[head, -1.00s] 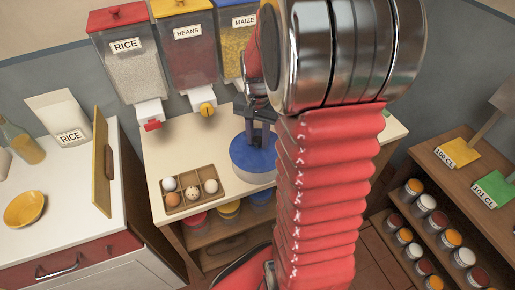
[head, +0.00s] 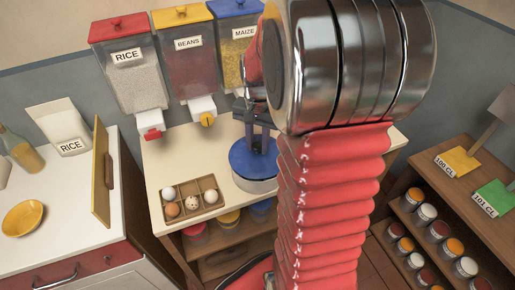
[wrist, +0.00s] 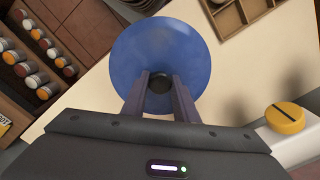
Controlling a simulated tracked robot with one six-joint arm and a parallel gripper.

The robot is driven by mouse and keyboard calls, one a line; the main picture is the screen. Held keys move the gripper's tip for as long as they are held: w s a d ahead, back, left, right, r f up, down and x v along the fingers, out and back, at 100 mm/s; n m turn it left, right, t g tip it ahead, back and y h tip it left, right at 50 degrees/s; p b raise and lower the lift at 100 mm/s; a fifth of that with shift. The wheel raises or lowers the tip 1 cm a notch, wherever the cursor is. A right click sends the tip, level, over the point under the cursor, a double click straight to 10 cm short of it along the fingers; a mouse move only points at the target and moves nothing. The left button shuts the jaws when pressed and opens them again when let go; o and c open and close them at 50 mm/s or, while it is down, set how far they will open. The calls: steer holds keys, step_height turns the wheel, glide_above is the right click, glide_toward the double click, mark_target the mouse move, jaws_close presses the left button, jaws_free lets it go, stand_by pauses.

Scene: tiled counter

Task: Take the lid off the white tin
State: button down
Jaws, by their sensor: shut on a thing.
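The white tin (head: 258,187) stands on the counter below the rice, beans and maize dispensers. Only a pale strip of its side shows under the round blue lid (head: 243,160). My gripper (head: 258,148) points down at the lid's middle. In the wrist view, its two fingers (wrist: 160,85) are shut on the lid's dark knob (wrist: 159,84), and the blue lid (wrist: 160,45) spreads out beyond them. I cannot tell whether the lid is still seated on the tin or slightly raised. My arm covers the counter to the right.
A wooden egg box (head: 190,200) with several eggs stands left of the tin. The dispensers (head: 130,70) hang behind; a yellow dispenser knob (wrist: 285,118) shows in the wrist view. Jars fill the right-hand shelf (head: 430,220). Bare counter (head: 205,155) lies behind the egg box.

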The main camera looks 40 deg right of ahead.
mark_target(258, 145)
step_height(258, 145, up, 8)
steer(key=shift+r, duration=0.1)
stand_by(0.8)
